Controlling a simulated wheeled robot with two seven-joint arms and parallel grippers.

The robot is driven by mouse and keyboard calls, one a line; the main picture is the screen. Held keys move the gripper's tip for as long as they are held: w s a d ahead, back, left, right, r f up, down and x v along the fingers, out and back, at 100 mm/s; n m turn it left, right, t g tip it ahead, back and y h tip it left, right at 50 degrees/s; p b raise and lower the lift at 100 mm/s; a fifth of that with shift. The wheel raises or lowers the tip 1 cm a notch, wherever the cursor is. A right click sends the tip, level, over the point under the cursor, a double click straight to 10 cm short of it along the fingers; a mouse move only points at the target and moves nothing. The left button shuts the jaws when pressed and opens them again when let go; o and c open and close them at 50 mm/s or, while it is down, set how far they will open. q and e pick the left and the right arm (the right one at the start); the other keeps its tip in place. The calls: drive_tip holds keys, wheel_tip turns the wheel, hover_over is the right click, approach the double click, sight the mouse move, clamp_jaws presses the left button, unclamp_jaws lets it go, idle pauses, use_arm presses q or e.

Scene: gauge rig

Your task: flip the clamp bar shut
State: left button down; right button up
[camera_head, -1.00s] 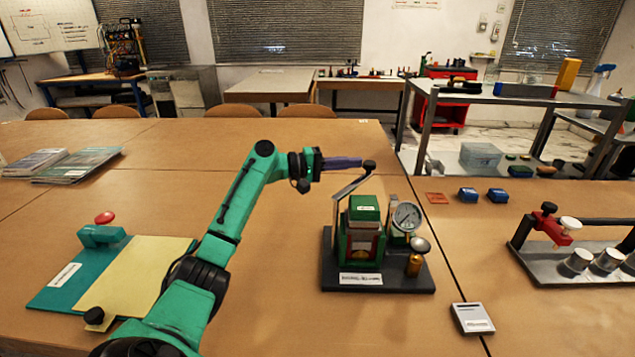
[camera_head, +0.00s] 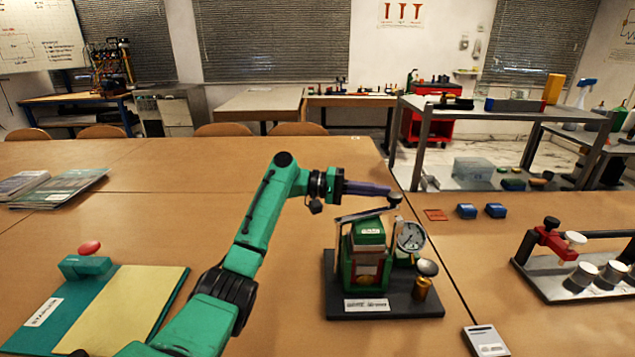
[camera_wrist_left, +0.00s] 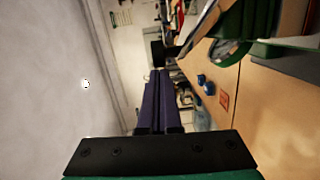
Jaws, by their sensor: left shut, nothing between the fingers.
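The gauge rig stands on a dark base plate (camera_head: 335,300), with a green and red body (camera_head: 367,262) and a round dial gauge (camera_head: 411,236). The grey clamp bar (camera_head: 362,214) slants slightly up to the right over the green top, with a dark knob (camera_head: 395,199) at its right end. My left gripper (camera_head: 388,191) is shut and empty, its purple fingers at the knob; whether they touch it I cannot tell. In the left wrist view the fingers (camera_wrist_left: 160,75) point toward the dark knob (camera_wrist_left: 158,52), and the gauge (camera_wrist_left: 228,52) shows beyond. My right gripper is out of view.
A brass and dark knob piece (camera_head: 424,280) stands on the base's right side. Blue blocks (camera_head: 467,211) and a grey label device (camera_head: 486,341) lie to the right. A yellow-topped board (camera_head: 125,305) lies left.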

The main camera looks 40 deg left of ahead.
sight(391, 199)
use_arm(q)
drive_tip(key=shift+s+d, duration=0.25)
drive_tip(key=shift+d, duration=0.3)
drive_tip(key=shift+s+d+m+g+h, duration=0.15)
drive_tip(key=shift+d+m+g+h, duration=0.15)
drive_tip(key=shift+d+m+g, duration=0.15)
drive_tip(key=shift+s+d+m+g+h, duration=0.15)
drive_tip(key=shift+d+m+g+h, duration=0.2)
drive_tip(key=shift+d+g, duration=0.2)
drive_tip(key=shift+s+d+r, duration=0.1)
drive_tip(key=shift+s+d, duration=0.2)
drive_tip(key=shift+d, duration=0.2)
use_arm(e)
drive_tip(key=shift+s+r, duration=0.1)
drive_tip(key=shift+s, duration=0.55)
